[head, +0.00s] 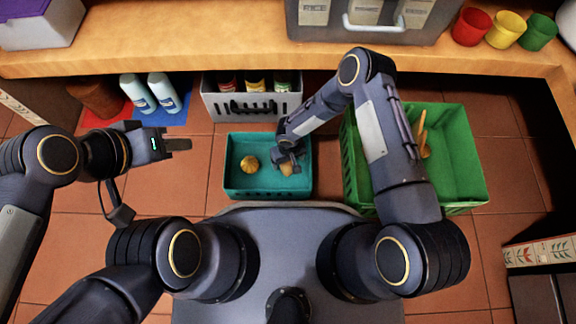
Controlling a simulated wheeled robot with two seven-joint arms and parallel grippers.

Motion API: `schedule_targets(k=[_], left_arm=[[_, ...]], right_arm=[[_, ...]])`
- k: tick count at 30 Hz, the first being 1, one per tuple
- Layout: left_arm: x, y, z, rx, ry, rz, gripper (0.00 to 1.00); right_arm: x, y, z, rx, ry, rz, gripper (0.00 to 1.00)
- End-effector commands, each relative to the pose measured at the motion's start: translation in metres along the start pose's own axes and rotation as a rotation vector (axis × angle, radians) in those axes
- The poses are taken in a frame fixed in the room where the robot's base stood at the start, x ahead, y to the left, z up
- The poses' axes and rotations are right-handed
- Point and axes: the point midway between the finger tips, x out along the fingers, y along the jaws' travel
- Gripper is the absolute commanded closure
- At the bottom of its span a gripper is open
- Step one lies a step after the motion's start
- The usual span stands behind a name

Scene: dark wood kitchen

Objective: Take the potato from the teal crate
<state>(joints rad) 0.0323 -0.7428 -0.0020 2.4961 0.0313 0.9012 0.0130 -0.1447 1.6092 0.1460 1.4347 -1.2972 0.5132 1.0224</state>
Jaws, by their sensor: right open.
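The teal crate (232,187) stands on the tiled floor in front of my base. A tan potato (286,170) lies in its right part, partly hidden by my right gripper. My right gripper (287,162) reaches down into the crate, open, with its fingers at the potato; whether they touch it I cannot tell. A small yellow-orange squash-like item (249,164) lies in the crate's left part. My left gripper (181,145) is out to the left of the crate, above the floor; its jaws are seen edge-on.
A larger green crate (465,165) stands to the right, partly behind my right arm, with tan items inside. A grey-white crate (213,104) with bottles stands behind the teal crate. Two white-blue bottles (163,93) stand at the left. A wooden counter (185,45) runs along the back.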

Motion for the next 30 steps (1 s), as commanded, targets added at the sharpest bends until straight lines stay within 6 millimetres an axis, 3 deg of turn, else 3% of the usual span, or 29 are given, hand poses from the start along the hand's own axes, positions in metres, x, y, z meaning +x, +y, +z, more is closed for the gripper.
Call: schedule_targets(k=[1,3,10,22,30], left_arm=[[0.0074,-0.0034,0.0038,0.000,0.000,0.000,0.64],[0.0095,-0.0043,0.0049,0.000,0.000,0.000,0.64],[0.0083,-0.0038,0.0042,0.000,0.000,0.000,0.64],[0.0083,-0.0038,0.0042,0.000,0.000,0.000,0.64],[0.0079,-0.0036,0.0040,0.000,0.000,0.000,0.64]], right_arm=[[0.0133,-0.0005,0.0004,0.001,-0.001,-0.001,0.19],[0.0198,-0.0004,0.0001,0.000,0.001,-0.001,0.19],[0.0195,-0.0001,-0.0002,0.000,0.002,0.000,0.19],[0.0194,-0.0002,-0.0001,0.000,0.001,0.000,0.70],[0.0184,-0.0001,-0.0004,0.000,0.002,0.000,0.71]])
